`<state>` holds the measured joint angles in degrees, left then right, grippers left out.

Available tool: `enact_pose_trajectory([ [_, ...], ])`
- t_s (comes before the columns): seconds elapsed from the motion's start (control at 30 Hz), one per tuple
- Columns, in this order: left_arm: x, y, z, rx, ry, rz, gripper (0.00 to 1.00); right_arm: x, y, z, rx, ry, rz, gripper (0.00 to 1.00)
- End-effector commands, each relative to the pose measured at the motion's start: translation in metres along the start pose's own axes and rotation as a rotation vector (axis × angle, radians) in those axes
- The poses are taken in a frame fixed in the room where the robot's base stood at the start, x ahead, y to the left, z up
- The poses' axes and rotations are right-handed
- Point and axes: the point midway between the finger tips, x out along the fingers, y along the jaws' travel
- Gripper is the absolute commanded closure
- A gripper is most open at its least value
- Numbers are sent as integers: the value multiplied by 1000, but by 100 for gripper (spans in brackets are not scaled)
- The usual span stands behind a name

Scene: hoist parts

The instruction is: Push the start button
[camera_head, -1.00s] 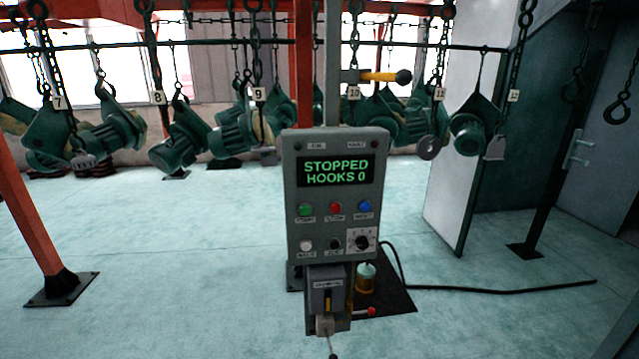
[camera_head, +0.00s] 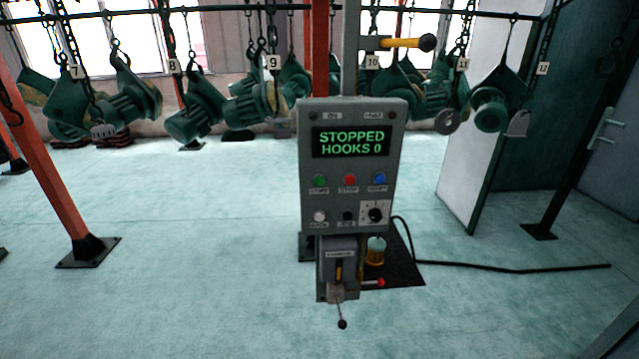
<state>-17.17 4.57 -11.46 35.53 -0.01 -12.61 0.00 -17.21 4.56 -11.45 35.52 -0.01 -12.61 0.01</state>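The grey control box (camera_head: 347,165) stands upright on a post in the middle of the head view. Its screen (camera_head: 351,142) reads "STOPPED HOOKS 0" in green. The green start button (camera_head: 319,181) is at the left of the upper button row. A red stop button (camera_head: 350,180) and a blue button (camera_head: 379,179) sit to its right. Below are a white button (camera_head: 319,216), a black button (camera_head: 348,215) and a rotary dial (camera_head: 376,212). Neither of my grippers shows in the head view.
A lever box (camera_head: 339,265) hangs under the panel, and a yellow handle with a black knob (camera_head: 427,43) juts out above it. Green hoists (camera_head: 195,110) hang from numbered hooks behind. A black cable (camera_head: 500,268) runs right along the floor. An orange post (camera_head: 45,160) stands left.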

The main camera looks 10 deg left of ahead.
Motion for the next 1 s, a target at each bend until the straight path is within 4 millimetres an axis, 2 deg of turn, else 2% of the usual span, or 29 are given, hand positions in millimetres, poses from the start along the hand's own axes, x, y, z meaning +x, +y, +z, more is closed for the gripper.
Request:
enact_pose_trajectory([
  [0.03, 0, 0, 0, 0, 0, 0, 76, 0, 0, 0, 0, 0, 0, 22],
  [0.23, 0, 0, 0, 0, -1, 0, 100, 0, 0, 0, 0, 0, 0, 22],
  [1.0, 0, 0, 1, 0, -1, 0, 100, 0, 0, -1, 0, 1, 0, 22],
])
